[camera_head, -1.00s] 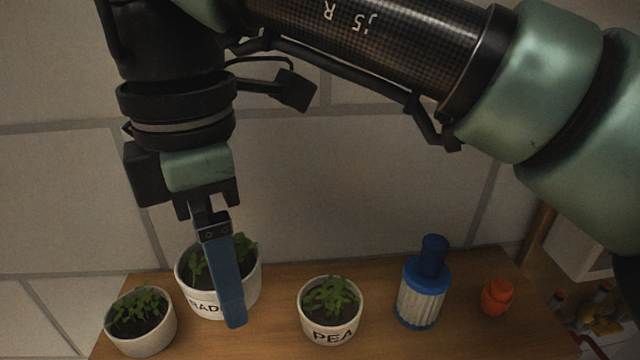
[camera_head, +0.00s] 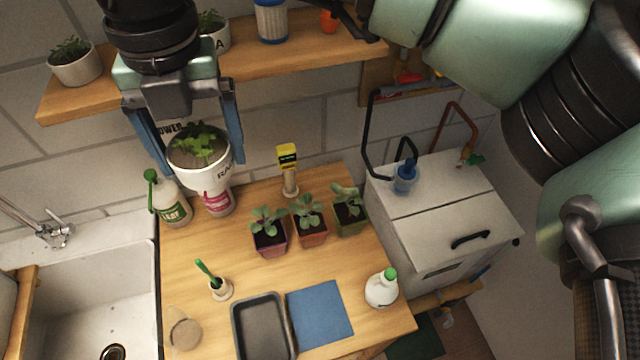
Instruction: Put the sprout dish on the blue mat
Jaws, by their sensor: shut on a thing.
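My gripper (camera_head: 188,137) is shut on a white sprout dish (camera_head: 205,178) with green seedlings in dark soil; its lettering begins "RA". The two blue fingers stand on either side of the dish. The dish is upright or nearly so, in the air in front of the shelf and above the back left of the wooden table. It partly covers a pink-labelled bottle behind it. The blue mat (camera_head: 320,313) lies flat and bare at the table's front, to the right of a dark tray.
Two other white sprout pots, left (camera_head: 75,63) and right (camera_head: 214,34), stand on the shelf (camera_head: 290,58). Potted seedlings (camera_head: 309,221), a yellow-topped tool (camera_head: 288,168), a green-capped bottle (camera_head: 381,288), a dark tray (camera_head: 263,328) and a sink (camera_head: 90,290) surround free table space.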

